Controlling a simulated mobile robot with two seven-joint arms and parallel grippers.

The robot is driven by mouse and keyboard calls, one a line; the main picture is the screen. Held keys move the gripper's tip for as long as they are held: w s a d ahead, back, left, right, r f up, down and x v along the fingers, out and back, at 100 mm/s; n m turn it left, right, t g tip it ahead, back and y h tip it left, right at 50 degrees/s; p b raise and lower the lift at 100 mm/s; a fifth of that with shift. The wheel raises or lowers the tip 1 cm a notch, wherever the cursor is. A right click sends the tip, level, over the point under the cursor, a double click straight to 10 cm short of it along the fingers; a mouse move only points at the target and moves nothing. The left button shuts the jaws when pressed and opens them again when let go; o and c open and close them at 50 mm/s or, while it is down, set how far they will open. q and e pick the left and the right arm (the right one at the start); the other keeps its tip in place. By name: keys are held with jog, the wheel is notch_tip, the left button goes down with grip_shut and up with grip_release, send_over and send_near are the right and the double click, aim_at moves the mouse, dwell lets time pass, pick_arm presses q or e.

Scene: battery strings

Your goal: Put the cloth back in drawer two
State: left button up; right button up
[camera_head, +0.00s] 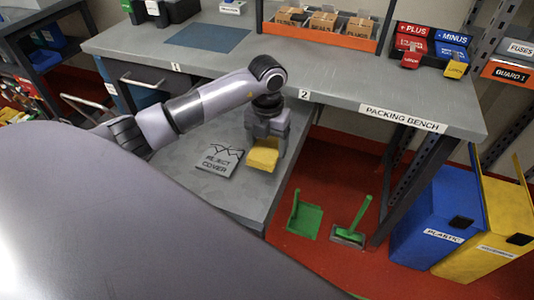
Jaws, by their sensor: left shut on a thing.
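My left gripper (268,140) points down and is shut on a yellow cloth (263,156). The cloth is bunched below the fingers, over a grey surface that extends out under the bench beside the label "2" (304,94). This surface (228,192) looks like a pulled-out drawer, but my arm and body hide part of it. I cannot tell whether the cloth touches it. A grey plate marked "REJECT COVER" (219,160) lies on it, left of the cloth. My right gripper is not in view.
The packing bench (330,72) spans the back, with an orange tray (318,37) of small boxes and red and blue holders at right. A green dustpan (304,216) and brush (350,234) are on the red floor. Blue (436,212) and yellow (487,240) bins stand at right.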

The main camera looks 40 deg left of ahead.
aim_at(267, 147)
pick_arm(q)
notch_tip(267, 147, down, 4)
jog(key=shift+f, duration=0.1)
jog(key=shift+f, duration=0.15)
jog(key=o, duration=1)
